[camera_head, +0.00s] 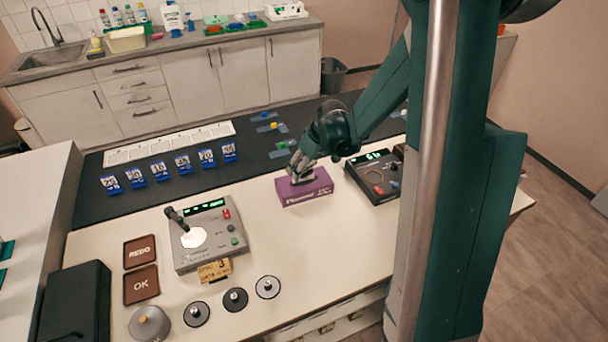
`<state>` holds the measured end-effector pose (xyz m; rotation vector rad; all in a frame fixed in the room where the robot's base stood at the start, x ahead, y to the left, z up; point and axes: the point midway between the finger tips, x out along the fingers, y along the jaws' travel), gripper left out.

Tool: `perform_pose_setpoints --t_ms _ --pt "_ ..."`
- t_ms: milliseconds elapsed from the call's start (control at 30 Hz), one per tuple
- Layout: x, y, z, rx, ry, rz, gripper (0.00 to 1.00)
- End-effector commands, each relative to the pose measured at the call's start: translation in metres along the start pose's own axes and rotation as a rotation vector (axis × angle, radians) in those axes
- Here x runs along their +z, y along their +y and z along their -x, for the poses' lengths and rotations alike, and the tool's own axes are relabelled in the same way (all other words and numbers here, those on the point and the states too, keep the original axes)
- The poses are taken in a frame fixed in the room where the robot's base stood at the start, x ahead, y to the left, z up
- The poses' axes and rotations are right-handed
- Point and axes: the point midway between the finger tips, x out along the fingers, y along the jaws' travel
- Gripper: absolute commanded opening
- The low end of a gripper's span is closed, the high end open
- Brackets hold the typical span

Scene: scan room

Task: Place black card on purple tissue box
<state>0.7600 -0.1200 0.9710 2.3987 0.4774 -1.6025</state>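A small dark patch shows at the fingertips on the box's top. I cannot tell whether it is the black card, the box's opening or shadow. The fingers are too small and overlapped to show whether they are open or shut. No black card can be made out clearly elsewhere.
Blue numbered stands (182,164) line the dark mat behind. Round weights (235,299) and brown REDO and OK pads (140,252) lie in front.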

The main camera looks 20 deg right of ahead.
Motion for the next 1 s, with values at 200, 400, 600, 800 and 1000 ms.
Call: perform_pose_setpoints --t_ms 200,400,600,800,1000 --pt "0.000 0.000 -0.001 0.000 0.000 0.000 0.46" --pt "0.005 0.000 -0.013 0.000 0.000 0.000 0.46" --pt "0.013 0.000 -0.031 0.000 0.000 0.000 0.46" --pt "0.016 0.000 -0.038 0.000 0.000 0.000 0.46" --pt "0.016 0.000 -0.038 0.000 0.000 0.000 0.46"
